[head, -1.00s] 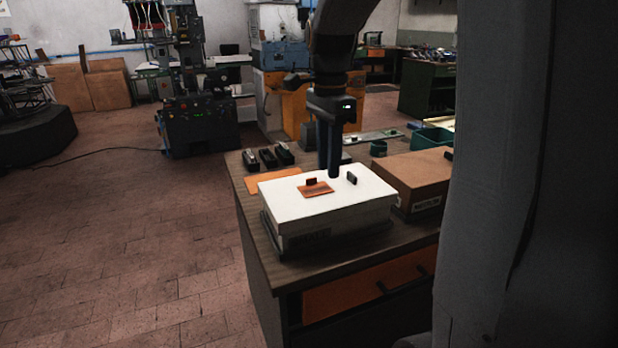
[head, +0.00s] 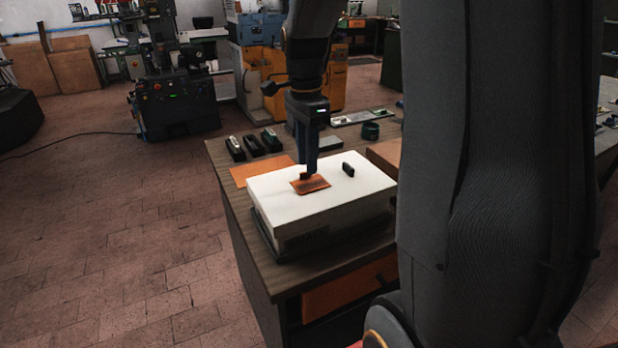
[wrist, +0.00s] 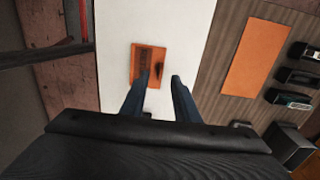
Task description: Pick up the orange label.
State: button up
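The orange label (head: 317,186) lies flat on top of a white box (head: 275,203), with a small dark upright tab on it. The label also shows in the wrist view (wrist: 140,65), its tab (wrist: 158,70) near its right edge. My gripper (head: 309,174) points down just over the label, close to the tab. In the wrist view, my two fingers are apart, with the tab in line with the gap between them. Nothing is held. I cannot tell the exact height of the fingertips above the label.
A second small dark upright block (head: 348,169) stands on the white box, right of my gripper. A plain orange sheet (head: 258,173) lies on the wooden table behind the box. Several dark blocks (head: 253,145) stand farther back. A brown box (head: 386,153) is at the right, partly hidden.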

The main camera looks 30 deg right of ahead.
jog(key=shift+f, duration=1.1)
grip_shut()
notch_tip(320, 180, up, 13)
jog(key=shift+p, duration=0.35)
